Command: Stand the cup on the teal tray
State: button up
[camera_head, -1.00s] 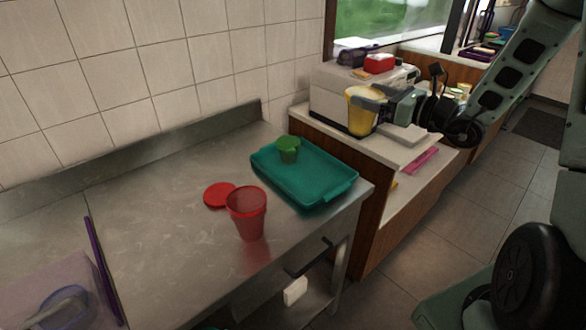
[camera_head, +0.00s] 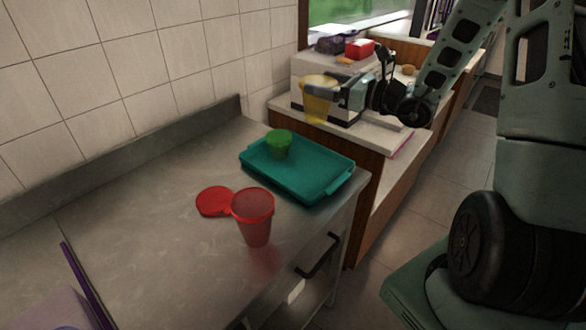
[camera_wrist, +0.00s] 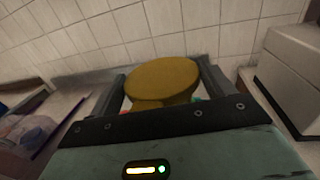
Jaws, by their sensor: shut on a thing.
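My gripper (camera_head: 338,92) is shut on a yellow cup (camera_head: 317,104), held upright in the air in front of the pale machine. In the wrist view the cup (camera_wrist: 162,80) shows its yellow round end between the two fingers. The teal tray (camera_head: 318,188) lies on the steel counter, to the left of and below my gripper in the head view. A small green cup (camera_head: 279,146) stands in the tray's far left part. The rest of the tray is bare. The cup hides part of the wrist view behind it.
A red cup (camera_head: 254,222) stands on the steel counter (camera_head: 150,215) before the tray, beside a flat red disc (camera_head: 212,201). The pale machine (camera_head: 300,80) stands on the adjoining counter. A tiled wall rises behind.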

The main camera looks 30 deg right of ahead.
aim_at(324, 116)
notch_tip(324, 116, down, 8)
jog(key=b, duration=0.7)
jog(key=shift+f+b, duration=0.2)
jog(key=shift+b, duration=0.1)
notch_tip(324, 116, down, 10)
jog(key=o, duration=1.1)
jog(key=b+v, duration=0.2)
jog(key=v, duration=1)
jog(key=shift+r, duration=0.2)
